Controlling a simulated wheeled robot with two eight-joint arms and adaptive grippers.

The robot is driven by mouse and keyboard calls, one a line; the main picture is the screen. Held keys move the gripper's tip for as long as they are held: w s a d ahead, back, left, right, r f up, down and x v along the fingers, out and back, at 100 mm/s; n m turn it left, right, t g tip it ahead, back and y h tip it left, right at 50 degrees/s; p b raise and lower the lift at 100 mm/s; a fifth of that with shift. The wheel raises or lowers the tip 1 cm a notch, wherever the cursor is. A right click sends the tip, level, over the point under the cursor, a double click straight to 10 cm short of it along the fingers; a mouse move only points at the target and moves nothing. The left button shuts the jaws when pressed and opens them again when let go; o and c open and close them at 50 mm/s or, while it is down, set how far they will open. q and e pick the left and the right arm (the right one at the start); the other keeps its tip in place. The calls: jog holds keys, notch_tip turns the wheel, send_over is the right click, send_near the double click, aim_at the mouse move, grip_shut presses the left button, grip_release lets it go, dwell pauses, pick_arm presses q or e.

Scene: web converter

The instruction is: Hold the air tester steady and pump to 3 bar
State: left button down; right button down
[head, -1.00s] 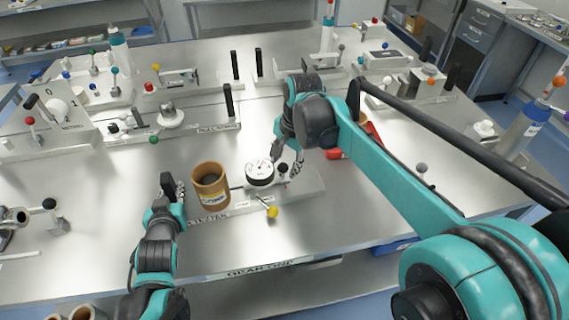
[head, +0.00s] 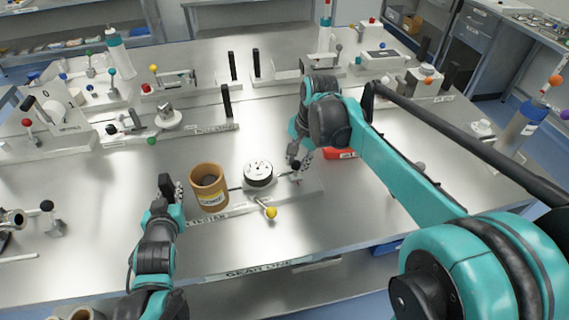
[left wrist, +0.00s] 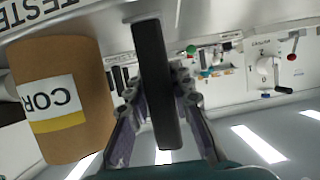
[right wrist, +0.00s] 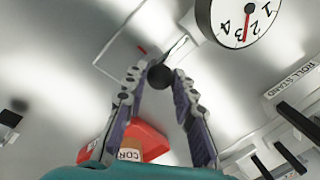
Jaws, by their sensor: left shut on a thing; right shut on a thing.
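The air tester (head: 235,208) is a low plate near the table's front edge with a white round gauge (head: 258,174). In the right wrist view the gauge (right wrist: 238,18) shows a red needle between the 2 and 3 marks. My left gripper (head: 170,188) is shut on the tester's upright black handle (left wrist: 157,85), beside the brown core (head: 209,188). My right gripper (head: 299,162) is shut on the black ball knob of the pump (right wrist: 160,76), right of the gauge. A yellow knob (head: 271,213) sticks out at the tester's front.
A red box (head: 340,153) lies behind my right gripper. Other stations with black uprights, such as the roll stand (head: 210,130), stand further back.

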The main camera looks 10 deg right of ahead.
jog(key=d, duration=0.2)
jog(key=shift+d+f, duration=0.1)
jog(key=shift+d, duration=0.2)
jog(key=c, duration=1.2)
grip_release()
jog(key=r, duration=0.4)
jog(key=s+d+r, duration=0.1)
jog(key=r, duration=0.3)
jog(key=s+r, duration=0.1)
jog(key=r, duration=0.3)
jog(key=shift+d, duration=0.2)
